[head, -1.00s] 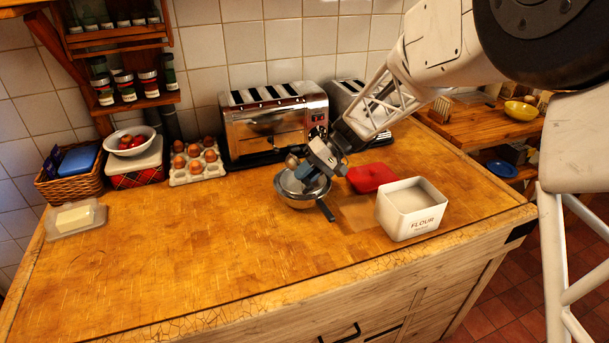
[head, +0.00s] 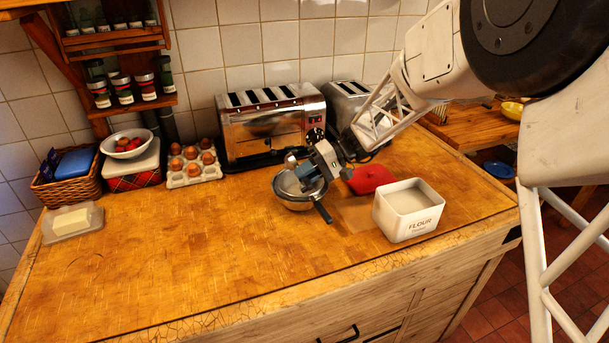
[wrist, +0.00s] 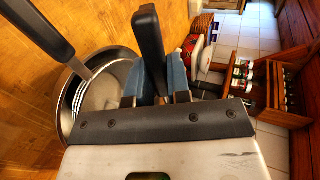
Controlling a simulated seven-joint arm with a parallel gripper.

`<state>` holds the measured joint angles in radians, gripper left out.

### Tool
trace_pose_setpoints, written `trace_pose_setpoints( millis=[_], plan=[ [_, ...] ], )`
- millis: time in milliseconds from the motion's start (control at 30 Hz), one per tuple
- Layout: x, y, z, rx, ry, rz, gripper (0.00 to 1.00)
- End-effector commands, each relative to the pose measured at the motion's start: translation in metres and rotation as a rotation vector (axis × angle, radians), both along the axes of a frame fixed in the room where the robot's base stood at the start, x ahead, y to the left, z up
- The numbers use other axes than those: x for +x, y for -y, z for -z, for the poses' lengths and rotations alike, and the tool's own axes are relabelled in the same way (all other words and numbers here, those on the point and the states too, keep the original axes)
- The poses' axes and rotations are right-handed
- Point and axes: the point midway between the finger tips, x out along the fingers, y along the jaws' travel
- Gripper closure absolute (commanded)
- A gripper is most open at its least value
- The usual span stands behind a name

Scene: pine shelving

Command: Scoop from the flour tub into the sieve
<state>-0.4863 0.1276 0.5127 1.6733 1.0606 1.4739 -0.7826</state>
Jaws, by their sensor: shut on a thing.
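The white flour tub (head: 408,228) stands open near the counter's right front, with pale flour (head: 412,197) inside. The sieve (head: 284,186) sits over a metal bowl (head: 298,206) left of the tub, its black handle (head: 323,212) pointing toward the front right. My gripper (head: 308,168) is just above the sieve, its blue fingers shut on a dark handle (wrist: 149,45), seemingly the scoop's. The scoop's head is mostly hidden; I cannot tell whether it holds flour. In the wrist view, the sieve (wrist: 108,85) shows a whitish inside beside my fingers; flour or mesh is unclear.
A red lid (head: 370,178) lies behind the tub. A chrome toaster (head: 268,130) stands close behind the sieve. An egg tray (head: 193,174), a butter dish (head: 72,222) and a wicker basket (head: 68,187) are at the left. The front middle of the counter is clear.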

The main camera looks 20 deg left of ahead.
Motion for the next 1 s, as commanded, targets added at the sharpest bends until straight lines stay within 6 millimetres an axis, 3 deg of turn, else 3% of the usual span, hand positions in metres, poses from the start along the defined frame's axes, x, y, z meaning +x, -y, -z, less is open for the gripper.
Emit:
trace_pose_setpoints(
  millis=[1000],
  plan=[
    [0.0044,0.0051,-0.0008,0.182,-0.180,0.001,1.00]
  ],
)
